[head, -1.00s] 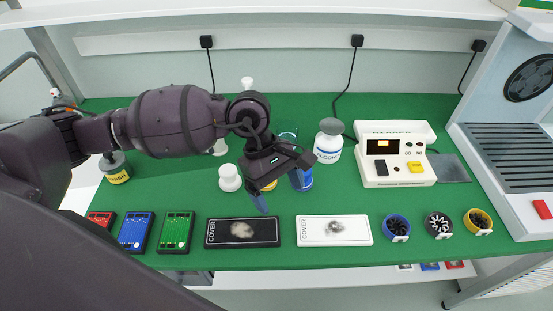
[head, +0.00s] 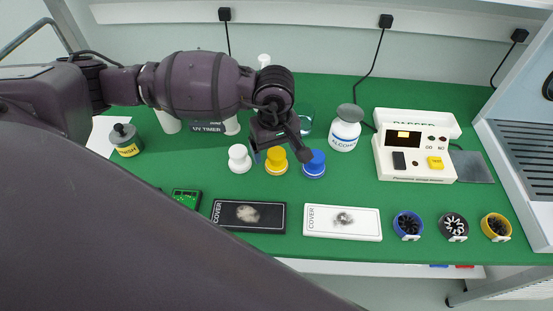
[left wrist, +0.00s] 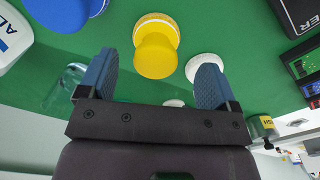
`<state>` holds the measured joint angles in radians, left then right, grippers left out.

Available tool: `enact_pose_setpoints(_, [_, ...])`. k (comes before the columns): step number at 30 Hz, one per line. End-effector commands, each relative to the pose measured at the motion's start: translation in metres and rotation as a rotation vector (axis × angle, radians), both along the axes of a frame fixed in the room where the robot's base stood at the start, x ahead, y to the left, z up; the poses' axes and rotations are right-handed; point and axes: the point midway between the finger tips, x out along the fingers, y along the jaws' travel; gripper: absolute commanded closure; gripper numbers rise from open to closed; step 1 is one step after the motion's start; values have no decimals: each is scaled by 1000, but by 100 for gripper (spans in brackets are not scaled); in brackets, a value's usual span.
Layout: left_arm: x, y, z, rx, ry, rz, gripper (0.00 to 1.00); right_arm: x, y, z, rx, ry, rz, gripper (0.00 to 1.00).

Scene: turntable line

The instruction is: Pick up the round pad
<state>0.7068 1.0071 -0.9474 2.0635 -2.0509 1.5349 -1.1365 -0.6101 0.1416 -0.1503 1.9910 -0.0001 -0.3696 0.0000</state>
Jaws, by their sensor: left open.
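Three round knobbed pads stand in a row on the green table: a white one (head: 239,158), a yellow one (head: 276,162) and a blue one (head: 314,165). My left gripper (head: 280,150) is open and empty above and just behind the yellow pad. In the left wrist view, the yellow pad (left wrist: 156,42) shows between and beyond the two blue-grey fingers (left wrist: 158,72), apart from both. The white pad (left wrist: 204,66) is partly hidden behind one finger there. The blue pad (left wrist: 65,12) is at the top left. My right gripper is not in view.
A black cover (head: 248,216) and a white cover (head: 342,223) lie in front. An alcohol bottle (head: 345,130) and glass jar (head: 305,118) stand behind right. A tester (head: 414,155) and several small fans (head: 407,225) are to the right. A finish bottle (head: 126,140) is left.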

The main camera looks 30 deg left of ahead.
Motion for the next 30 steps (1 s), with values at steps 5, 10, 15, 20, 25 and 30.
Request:
enact_pose_setpoints(5, [4, -1, -26, 0, 5, 2, 16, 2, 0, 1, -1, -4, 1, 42])
enact_pose_setpoints(10, [4, -1, -40, 0, 3, 1, 16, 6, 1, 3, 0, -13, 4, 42])
enact_pose_setpoints(15, [4, -1, -42, 1, 1, 1, 16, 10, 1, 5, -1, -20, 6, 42])
enact_pose_setpoints(20, [4, -1, -42, 0, 1, 1, 25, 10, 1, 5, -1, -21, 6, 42])
enact_pose_setpoints(25, [4, -1, -42, 0, 1, 1, 51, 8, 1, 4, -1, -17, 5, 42])
enact_pose_setpoints(30, [4, -1, -41, 0, 1, 1, 66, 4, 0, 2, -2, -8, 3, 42])
